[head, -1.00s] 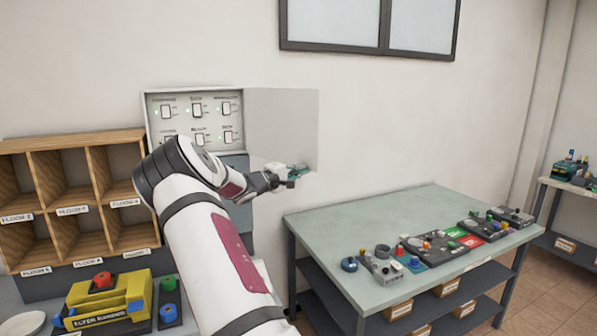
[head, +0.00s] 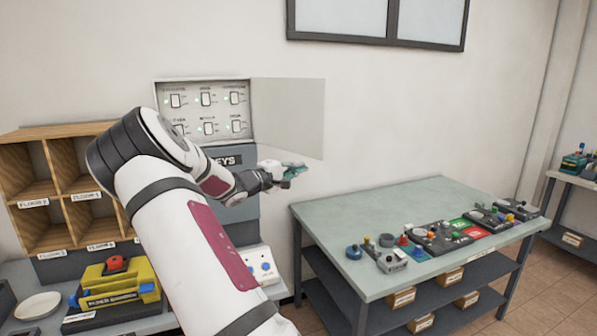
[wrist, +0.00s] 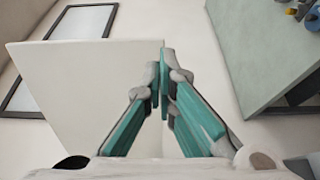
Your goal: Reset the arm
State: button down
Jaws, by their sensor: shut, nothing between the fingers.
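My gripper (head: 295,170) is at the end of my arm, in front of the wall and just below the open door of the switch panel. In the wrist view my gripper (wrist: 163,75) shows its teal fingers brought together with nothing between them. My white arm crosses the left middle of the head view and hides part of the panel's lower left and part of the shelf.
The switch panel (head: 205,98) has its door (head: 290,110) swung open to the right. A green table (head: 350,215) with control boxes stands at right. A wooden pigeonhole shelf (head: 60,155) and a yellow device (head: 105,284) are at left. Air above the table is clear.

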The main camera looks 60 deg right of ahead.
jog(key=shift+s+a, duration=0.45)
jog(key=shift+a, duration=0.25)
jog(key=shift+s+a, duration=0.45)
jog(key=shift+a, duration=0.2)
jog(key=s+a+t+y, duration=0.3)
jog(key=s+a+y, duration=0.2)
jog(key=a, duration=1.2)
jog(key=s+a+r+n+t+y, duration=0.1)
jog(key=s+a+t+y, duration=0.2)
jog(key=a, duration=1.5)
jog(key=s+a+n+t+y, duration=0.1)
jog(key=s+a+t+y, duration=0.2)
jog(key=s+a+y, duration=0.5)
jog(key=a+y, duration=0.1)
jog(key=a, duration=0.8)
jog(key=shift+a+r+y, duration=0.25)
jog(key=shift+r+y, duration=0.05)
jog(key=shift+r, duration=0.1)
